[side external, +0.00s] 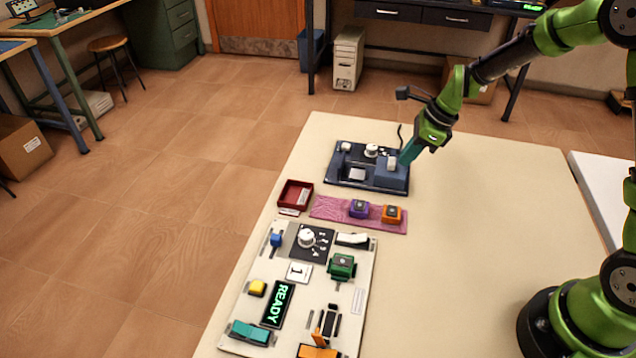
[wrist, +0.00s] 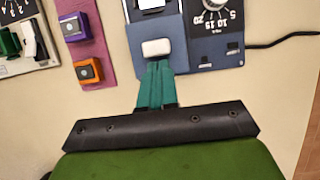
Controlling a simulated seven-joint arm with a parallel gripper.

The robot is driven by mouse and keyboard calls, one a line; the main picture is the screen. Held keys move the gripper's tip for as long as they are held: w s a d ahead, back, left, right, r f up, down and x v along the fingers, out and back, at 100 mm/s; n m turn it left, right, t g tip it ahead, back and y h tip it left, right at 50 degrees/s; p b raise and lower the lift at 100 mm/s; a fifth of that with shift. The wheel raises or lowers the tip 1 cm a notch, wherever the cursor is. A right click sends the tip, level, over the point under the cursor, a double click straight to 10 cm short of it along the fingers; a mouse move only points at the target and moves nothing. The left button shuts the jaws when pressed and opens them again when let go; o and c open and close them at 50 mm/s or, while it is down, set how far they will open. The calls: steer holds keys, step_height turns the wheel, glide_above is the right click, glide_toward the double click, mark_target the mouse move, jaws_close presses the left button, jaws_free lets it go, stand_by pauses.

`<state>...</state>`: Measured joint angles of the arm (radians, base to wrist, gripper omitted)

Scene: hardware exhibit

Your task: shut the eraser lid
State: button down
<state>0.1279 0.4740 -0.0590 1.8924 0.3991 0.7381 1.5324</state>
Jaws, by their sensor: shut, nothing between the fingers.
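The eraser is a dark blue unit (side external: 343,178) at the far end of the table, with a white timer dial (wrist: 213,20) on it. A raised blue block, which looks like its lid (side external: 388,178), sits at its right side and carries a white knob (wrist: 156,47). A pale square opening (side external: 357,174) lies uncovered left of the block. My gripper (side external: 405,159) is shut and empty, its teal fingers beside the block's right side. In the wrist view the fingertips (wrist: 157,64) end just short of the knob; whether they touch the block is unclear.
A pink mat (side external: 330,209) with a purple block (side external: 359,208) and an orange block (side external: 392,214) lies in front of the eraser. A red tray (side external: 295,194) and a white control panel (side external: 259,313) are nearby. A black cable (wrist: 285,40) leaves the eraser. The table's right is clear.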

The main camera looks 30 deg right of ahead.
steer(key=shift+w+a, duration=0.1)
steer(key=w+a, duration=0.5)
steer(key=a, duration=0.1)
steer(key=shift+w, duration=0.4)
steer(key=shift+s+d, duration=0.1)
steer(key=shift+d, duration=0.05)
